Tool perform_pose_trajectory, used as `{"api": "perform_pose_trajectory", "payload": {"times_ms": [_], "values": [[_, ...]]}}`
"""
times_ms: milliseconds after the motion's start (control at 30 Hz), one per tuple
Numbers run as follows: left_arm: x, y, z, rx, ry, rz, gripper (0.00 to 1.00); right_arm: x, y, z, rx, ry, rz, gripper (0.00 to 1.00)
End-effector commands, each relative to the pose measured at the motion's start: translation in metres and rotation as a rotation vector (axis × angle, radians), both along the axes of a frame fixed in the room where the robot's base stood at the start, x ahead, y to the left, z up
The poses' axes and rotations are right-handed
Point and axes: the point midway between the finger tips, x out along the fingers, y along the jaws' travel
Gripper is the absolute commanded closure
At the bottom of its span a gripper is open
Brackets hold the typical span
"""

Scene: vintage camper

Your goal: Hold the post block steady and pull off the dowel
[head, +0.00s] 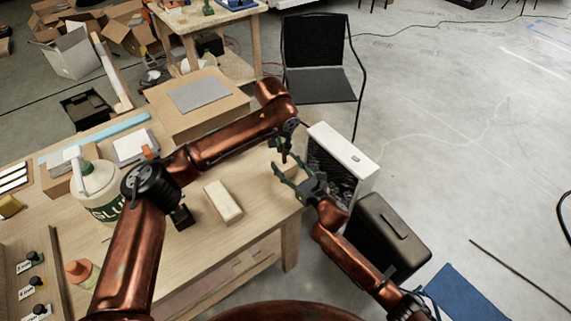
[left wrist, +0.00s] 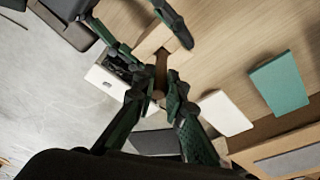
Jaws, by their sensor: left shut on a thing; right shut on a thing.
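My left gripper (head: 284,152) hangs over the table's right end, and its green fingers (left wrist: 158,98) are shut on a brown dowel (left wrist: 161,74) in the left wrist view. The dowel's far end meets a pale wooden post block (left wrist: 154,40). Whether it is seated in the block or just clear of it, I cannot tell. My right gripper (head: 283,173) comes from the lower right, its dark fingers (left wrist: 174,22) shut around the post block. In the head view the grippers largely hide both block and dowel.
A cream block (head: 222,201) lies on the wooden table (head: 255,228), left of the grippers. A white open box (head: 343,145) and a black case (head: 388,236) stand just right of the table.

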Motion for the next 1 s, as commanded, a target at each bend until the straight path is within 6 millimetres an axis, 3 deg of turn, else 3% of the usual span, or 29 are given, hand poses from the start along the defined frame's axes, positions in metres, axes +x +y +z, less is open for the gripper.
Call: {"api": "perform_pose_trajectory", "payload": {"times_ms": [600, 867, 900, 1000], "values": [[0.0, 0.0, 0.037, -0.001, 0.0, 0.0, 1.0, 0.0, 0.0, 0.0, -0.001, 0.001, -0.001, 0.78], [0.0, 0.0, 0.04, 0.0, 0.001, 0.0, 1.0, 0.0, 0.0, 0.0, -0.001, 0.001, -0.001, 0.78], [0.0, 0.0, 0.04, 0.0, 0.001, 0.0, 1.0, 0.0, 0.0, 0.0, -0.001, 0.001, -0.001, 0.49], [0.0, 0.0, 0.04, 0.0, 0.0, 0.0, 1.0, 0.0, 0.0, 0.0, -0.001, 0.001, -0.001, 0.42]]}}
